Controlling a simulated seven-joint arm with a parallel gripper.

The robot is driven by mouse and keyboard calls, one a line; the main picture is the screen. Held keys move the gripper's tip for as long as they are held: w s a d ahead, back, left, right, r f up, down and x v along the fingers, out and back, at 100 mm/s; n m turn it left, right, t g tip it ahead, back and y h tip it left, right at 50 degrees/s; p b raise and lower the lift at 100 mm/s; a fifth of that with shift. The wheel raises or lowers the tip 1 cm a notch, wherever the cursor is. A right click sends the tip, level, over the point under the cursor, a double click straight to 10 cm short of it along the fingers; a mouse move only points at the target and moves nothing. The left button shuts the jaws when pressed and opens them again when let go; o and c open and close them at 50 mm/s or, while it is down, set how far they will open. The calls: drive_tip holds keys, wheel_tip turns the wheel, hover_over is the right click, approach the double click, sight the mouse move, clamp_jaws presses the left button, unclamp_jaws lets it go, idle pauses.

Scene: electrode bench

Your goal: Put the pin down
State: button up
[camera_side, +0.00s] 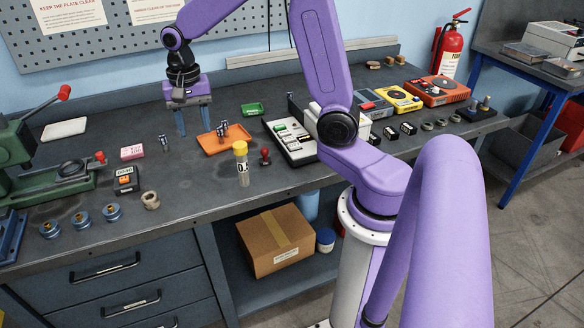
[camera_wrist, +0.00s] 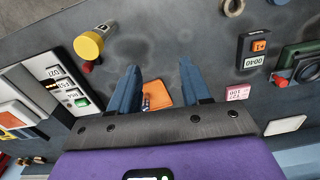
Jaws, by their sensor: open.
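My gripper (camera_side: 196,133) hangs above the bench with its two blue fingers apart and nothing visible between them. It also shows in the wrist view (camera_wrist: 159,66). An orange tray (camera_side: 238,135) lies on the bench just to the right of the fingers. Small metal pin-like pieces (camera_side: 222,129) stand in the tray. In the wrist view the orange tray (camera_wrist: 160,92) shows between the fingers, partly hidden by the gripper body. Another small metal pin-like piece (camera_side: 165,143) stands on the bench left of the fingers. I cannot tell which piece is the task's pin.
A yellow-capped bottle (camera_side: 242,165) and a red-knobbed piece (camera_side: 265,157) stand in front of the tray. A pink block (camera_side: 132,152) and a timer (camera_side: 125,180) lie left. A green press (camera_side: 45,160) stands far left.

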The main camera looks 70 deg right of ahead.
drive_tip(key=s+a+r+n, duration=0.1)
drive_tip(key=s+a+n, duration=0.7)
drive_tip(key=s+n, duration=0.3)
drive_tip(key=s+f+n, duration=0.1)
drive_tip(key=s+n, duration=1)
drive_tip(key=s, duration=0.5)
drive_tip(key=shift+s+d, duration=0.15)
drive_tip(key=shift+d, duration=0.1)
